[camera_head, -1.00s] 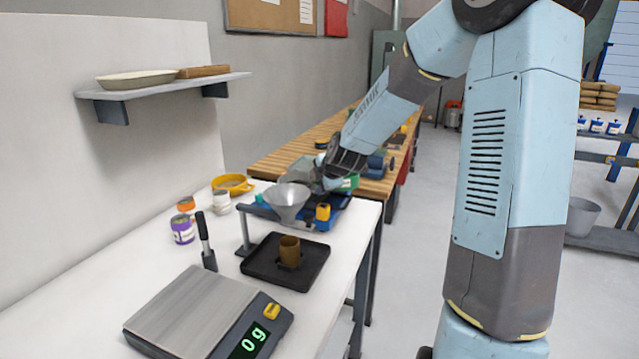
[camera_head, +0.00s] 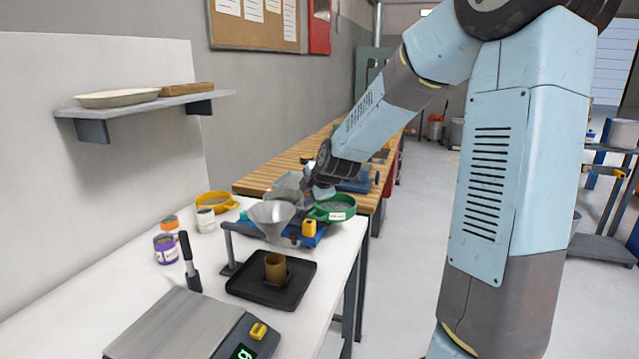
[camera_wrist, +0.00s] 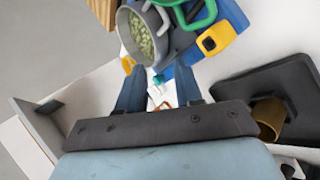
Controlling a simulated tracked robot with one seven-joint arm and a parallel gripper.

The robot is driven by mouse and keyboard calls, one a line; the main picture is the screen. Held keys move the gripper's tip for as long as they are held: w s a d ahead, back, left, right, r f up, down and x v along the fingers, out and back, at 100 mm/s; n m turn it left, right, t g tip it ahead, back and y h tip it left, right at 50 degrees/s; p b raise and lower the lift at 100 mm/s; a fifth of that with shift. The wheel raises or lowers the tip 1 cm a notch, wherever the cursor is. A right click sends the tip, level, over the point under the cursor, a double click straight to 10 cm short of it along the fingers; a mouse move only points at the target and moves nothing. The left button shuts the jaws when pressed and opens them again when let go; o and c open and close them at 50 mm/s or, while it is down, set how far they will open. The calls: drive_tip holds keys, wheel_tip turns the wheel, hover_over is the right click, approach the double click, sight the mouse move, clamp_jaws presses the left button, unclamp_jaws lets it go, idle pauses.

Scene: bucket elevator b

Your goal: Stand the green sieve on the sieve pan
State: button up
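The green sieve (camera_head: 333,209) is at the far right end of the white bench, beside the blue rack. Part of its green rim or handle shows at the top of the wrist view (camera_wrist: 203,14). My gripper (camera_head: 320,192) is just behind and above the sieve in the head view. In the wrist view its two blue fingers (camera_wrist: 158,88) are apart with nothing between them. A grey vessel with pale green pellets (camera_wrist: 143,33) lies ahead of the fingers. I cannot tell for sure which thing is the sieve pan.
A grey funnel (camera_head: 272,218) stands near the sieve. A black tray (camera_head: 285,290) with a brown cup (camera_head: 275,267), a scale (camera_head: 185,325), jars (camera_head: 166,248) and a yellow sieve (camera_head: 215,202) are on the bench. A wooden bench (camera_head: 285,165) stands behind.

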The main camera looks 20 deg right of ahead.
drive_tip(key=shift+v, duration=2.3)
drive_tip(key=shift+s+d+r, duration=0.15)
drive_tip(key=shift+s+r, duration=0.35)
drive_tip(key=shift+s+d+r, duration=0.1)
drive_tip(key=shift+s+r, duration=0.35)
drive_tip(key=shift+s, duration=0.05)
drive_tip(key=shift+s+r, duration=0.1)
drive_tip(key=shift+r, duration=0.05)
